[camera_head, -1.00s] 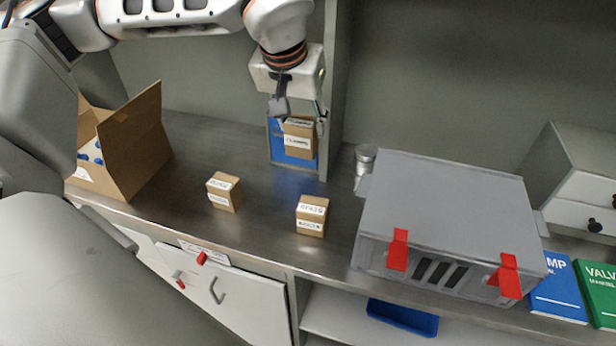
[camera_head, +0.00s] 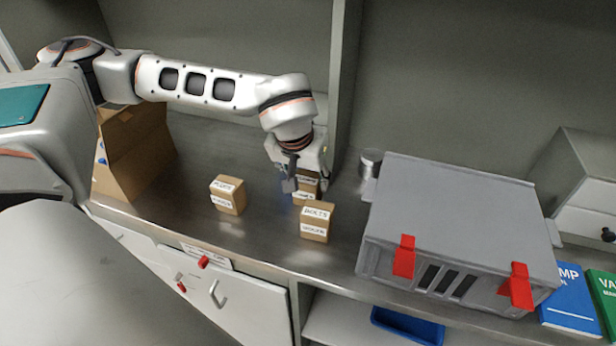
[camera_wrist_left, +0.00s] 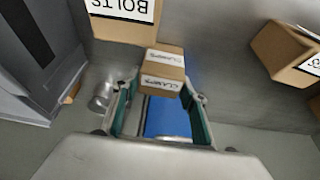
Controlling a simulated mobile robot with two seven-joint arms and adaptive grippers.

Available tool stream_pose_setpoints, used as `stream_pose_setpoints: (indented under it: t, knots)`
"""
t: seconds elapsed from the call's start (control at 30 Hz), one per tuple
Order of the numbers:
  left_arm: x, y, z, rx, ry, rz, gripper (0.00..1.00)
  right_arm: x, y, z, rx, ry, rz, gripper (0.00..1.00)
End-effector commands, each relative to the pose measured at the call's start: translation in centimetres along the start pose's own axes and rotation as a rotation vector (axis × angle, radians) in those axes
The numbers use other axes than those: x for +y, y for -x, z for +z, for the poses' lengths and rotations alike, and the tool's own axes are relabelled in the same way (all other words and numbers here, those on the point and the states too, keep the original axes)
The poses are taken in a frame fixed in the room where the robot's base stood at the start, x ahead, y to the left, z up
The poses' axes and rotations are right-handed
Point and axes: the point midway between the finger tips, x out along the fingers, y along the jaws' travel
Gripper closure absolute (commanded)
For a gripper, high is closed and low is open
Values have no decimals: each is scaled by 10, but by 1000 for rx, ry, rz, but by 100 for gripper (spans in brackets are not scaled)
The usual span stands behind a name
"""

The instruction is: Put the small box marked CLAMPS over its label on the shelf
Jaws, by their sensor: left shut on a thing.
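The small cardboard box marked CLAMPS (camera_head: 307,190) is in my left gripper (camera_head: 305,184), behind the box marked BOLTS in the head view. In the left wrist view the CLAMPS box (camera_wrist_left: 163,69) sits between the fingertips, with its white labels readable. My left gripper is shut on it, fingers pointing down. I cannot tell whether the box touches the metal surface. A blue thing (camera_wrist_left: 166,118) shows between the fingers in the left wrist view. I cannot make out the CLAMPS shelf label. My right gripper is not in view.
The BOLTS box (camera_head: 317,222) stands close in front of the held box. Another small labelled box (camera_head: 228,195) stands to its left. A grey case (camera_head: 455,215) with red latches is at right, a metal cylinder (camera_head: 371,162) behind it. An open carton (camera_head: 135,150) is at left.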

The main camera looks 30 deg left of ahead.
Motion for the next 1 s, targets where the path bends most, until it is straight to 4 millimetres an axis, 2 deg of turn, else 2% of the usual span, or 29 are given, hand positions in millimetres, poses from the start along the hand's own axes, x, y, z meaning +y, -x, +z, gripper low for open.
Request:
stream_pose_setpoints:
  t: [0.3,0.33,0.4,0.77,0.87,1.0]
  knots:
    - [0,-2,0,2,0,1,85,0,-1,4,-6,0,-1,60]
    - [0,-2,0,1,0,0,52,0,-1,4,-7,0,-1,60]
    - [0,-2,0,2,0,0,41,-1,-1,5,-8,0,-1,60]
    - [0,1,-1,3,0,1,41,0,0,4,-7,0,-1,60]
    - [0,10,-3,5,0,1,41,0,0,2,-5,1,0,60]
    - [0,34,-3,7,-1,2,41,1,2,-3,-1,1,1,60]
